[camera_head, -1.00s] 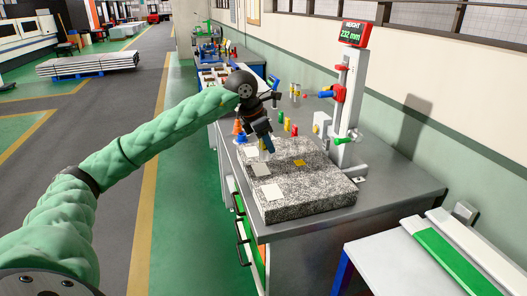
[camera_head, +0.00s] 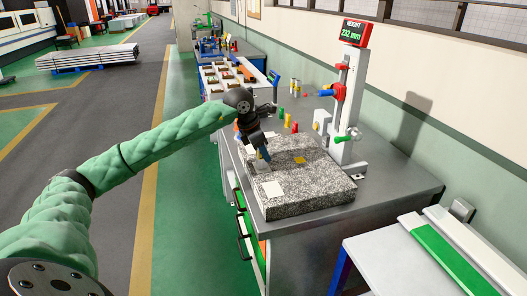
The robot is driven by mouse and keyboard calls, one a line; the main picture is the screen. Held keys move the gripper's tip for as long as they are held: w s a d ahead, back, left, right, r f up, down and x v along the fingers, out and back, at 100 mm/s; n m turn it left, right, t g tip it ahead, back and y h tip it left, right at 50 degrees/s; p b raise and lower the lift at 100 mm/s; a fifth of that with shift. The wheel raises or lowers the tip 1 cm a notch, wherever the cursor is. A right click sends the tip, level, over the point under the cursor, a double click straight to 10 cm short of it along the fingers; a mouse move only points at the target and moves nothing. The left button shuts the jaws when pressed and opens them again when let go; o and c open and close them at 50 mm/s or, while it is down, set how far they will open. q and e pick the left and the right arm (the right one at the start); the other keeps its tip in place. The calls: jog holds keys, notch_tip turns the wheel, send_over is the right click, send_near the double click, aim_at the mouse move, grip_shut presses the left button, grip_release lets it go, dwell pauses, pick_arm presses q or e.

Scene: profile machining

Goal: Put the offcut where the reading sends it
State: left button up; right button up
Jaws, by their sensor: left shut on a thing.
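My left gripper (camera_head: 262,156) points down over the left rear part of the speckled granite plate (camera_head: 310,195). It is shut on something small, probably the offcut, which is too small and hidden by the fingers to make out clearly. I cannot tell whether that piece touches the plate. The height gauge (camera_head: 346,105) stands behind the plate, and its red-framed display (camera_head: 355,33) reads "HEIGHT 232 mm". A white square (camera_head: 273,190) and a yellow square (camera_head: 299,160) lie on the plate. My right gripper is not in view.
A sectioned tray (camera_head: 212,90) with small parts stands further back on the bench. Several coloured pegs (camera_head: 287,120) stand behind the plate. A white table with a green strip (camera_head: 447,262) is at the right front.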

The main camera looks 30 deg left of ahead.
pick_arm(q)
jog(key=shift+f, duration=0.1)
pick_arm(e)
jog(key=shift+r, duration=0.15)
pick_arm(q)
jog(key=o, duration=1)
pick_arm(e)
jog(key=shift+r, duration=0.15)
pick_arm(q)
jog(key=shift+r, duration=0.2)
jog(key=shift+s+a+r, duration=0.1)
jog(key=shift+a+r, duration=0.05)
jog(key=shift+r, duration=0.2)
jog(key=b+v, duration=0.1)
jog(key=v, duration=0.1)
jog(key=shift+a+r, duration=0.1)
jog(key=shift+r, duration=0.15)
jog(key=b+v, duration=0.1)
jog(key=v, duration=0.7)
jog(key=shift+s+r+b, duration=0.2)
jog(key=shift+r+b, duration=0.1)
jog(key=shift+b, duration=0.05)
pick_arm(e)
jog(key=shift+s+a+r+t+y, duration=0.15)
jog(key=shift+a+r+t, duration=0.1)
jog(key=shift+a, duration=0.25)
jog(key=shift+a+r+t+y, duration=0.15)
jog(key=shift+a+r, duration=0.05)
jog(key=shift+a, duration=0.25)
